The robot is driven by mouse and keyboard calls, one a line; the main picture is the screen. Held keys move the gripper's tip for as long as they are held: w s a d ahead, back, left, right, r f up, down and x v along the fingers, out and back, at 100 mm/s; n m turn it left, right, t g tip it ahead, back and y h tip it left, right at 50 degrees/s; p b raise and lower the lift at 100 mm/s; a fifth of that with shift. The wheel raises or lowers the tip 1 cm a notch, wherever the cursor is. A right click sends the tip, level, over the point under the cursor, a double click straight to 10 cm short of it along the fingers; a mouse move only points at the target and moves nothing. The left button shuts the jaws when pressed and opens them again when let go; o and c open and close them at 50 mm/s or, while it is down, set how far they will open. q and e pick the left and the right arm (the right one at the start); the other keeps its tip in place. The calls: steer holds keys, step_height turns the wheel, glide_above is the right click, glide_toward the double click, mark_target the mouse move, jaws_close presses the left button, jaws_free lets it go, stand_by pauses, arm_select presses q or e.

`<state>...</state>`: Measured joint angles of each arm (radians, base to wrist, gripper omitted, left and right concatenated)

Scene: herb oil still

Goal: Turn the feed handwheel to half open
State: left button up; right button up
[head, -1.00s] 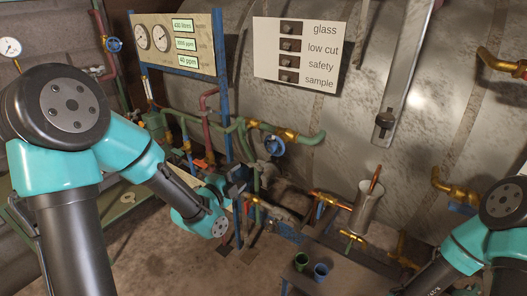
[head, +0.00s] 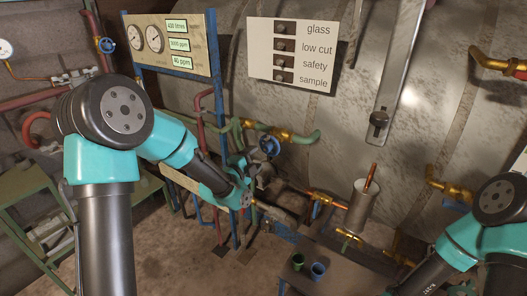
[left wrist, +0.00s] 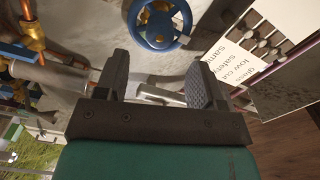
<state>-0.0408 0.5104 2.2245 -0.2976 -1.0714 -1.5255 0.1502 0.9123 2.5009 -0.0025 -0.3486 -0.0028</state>
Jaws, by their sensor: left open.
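A blue handwheel (head: 270,146) stands on the green and brass pipework in the middle of the head view. It also shows in the left wrist view (left wrist: 158,28), at the top, beyond the fingertips. My left gripper (head: 246,162) is just left of and below this wheel in the head view. In the left wrist view its two dark fingers (left wrist: 159,75) are apart with no object gripped, and the wheel lies ahead of them. My right arm shows at lower right, but its gripper is out of view. No label naming the wheel is visible.
Another blue wheel (head: 106,45) is at upper left. A gauge panel (head: 172,44) and a white label board (head: 302,55) stand behind. A metal cylinder (head: 361,207) is right of the pipes.

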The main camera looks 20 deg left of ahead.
mark_target(265, 150)
arm_select(q)
steer(key=x, duration=0.6)
steer(key=shift+w, duration=0.1)
steer(key=c, duration=0.9)
steer(key=shift+c, duration=0.2)
